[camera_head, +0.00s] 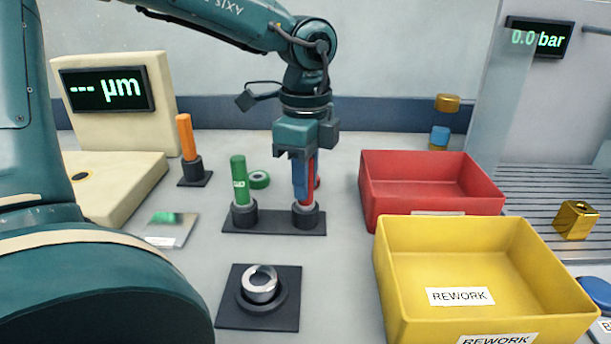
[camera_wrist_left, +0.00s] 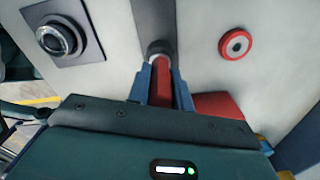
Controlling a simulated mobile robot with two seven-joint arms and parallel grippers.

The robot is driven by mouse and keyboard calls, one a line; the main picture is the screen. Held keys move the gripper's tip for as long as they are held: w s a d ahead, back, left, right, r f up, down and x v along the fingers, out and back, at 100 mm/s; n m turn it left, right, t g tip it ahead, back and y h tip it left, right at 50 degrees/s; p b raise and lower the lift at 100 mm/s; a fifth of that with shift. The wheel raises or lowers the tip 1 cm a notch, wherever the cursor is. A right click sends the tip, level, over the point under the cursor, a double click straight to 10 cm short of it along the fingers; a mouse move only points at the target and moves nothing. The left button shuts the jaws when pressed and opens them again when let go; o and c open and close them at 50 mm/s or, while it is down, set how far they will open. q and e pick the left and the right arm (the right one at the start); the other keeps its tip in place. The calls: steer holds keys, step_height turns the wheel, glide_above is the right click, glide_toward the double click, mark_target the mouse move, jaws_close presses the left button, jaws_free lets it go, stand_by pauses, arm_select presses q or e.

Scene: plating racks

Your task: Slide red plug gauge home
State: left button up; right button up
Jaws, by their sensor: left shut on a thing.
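The red plug gauge (camera_head: 311,172) stands upright at the right holder of a black two-hole stand (camera_head: 270,224). My left gripper (camera_head: 305,192) points down from above with its blue fingers shut on the gauge. In the left wrist view the red gauge (camera_wrist_left: 163,82) lies between the two blue fingers of my left gripper (camera_wrist_left: 160,88). Its far end meets the dark round collar (camera_wrist_left: 158,48) of the holder. How deep it sits inside is hidden. A green plug gauge (camera_head: 239,182) stands in the left holder. My right gripper is out of view.
A red bin (camera_head: 435,205) and a yellow bin (camera_head: 480,295) stand to the right. A metal ring (camera_head: 260,284) sits on a black base in front. An orange gauge (camera_head: 187,138) stands behind left, a green ring (camera_head: 259,180) behind the stand. A red ring (camera_wrist_left: 236,45) lies near the collar.

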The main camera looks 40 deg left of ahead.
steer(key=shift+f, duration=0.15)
arm_select(q)
steer(key=o, duration=1)
steer(key=shift+f, duration=0.1)
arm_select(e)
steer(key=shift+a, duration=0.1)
arm_select(q)
step_height(320, 180, up, 12)
steer(key=shift+r+p, duration=0.25)
steer(key=shift+p, duration=0.8)
steer(key=shift+r, duration=0.4)
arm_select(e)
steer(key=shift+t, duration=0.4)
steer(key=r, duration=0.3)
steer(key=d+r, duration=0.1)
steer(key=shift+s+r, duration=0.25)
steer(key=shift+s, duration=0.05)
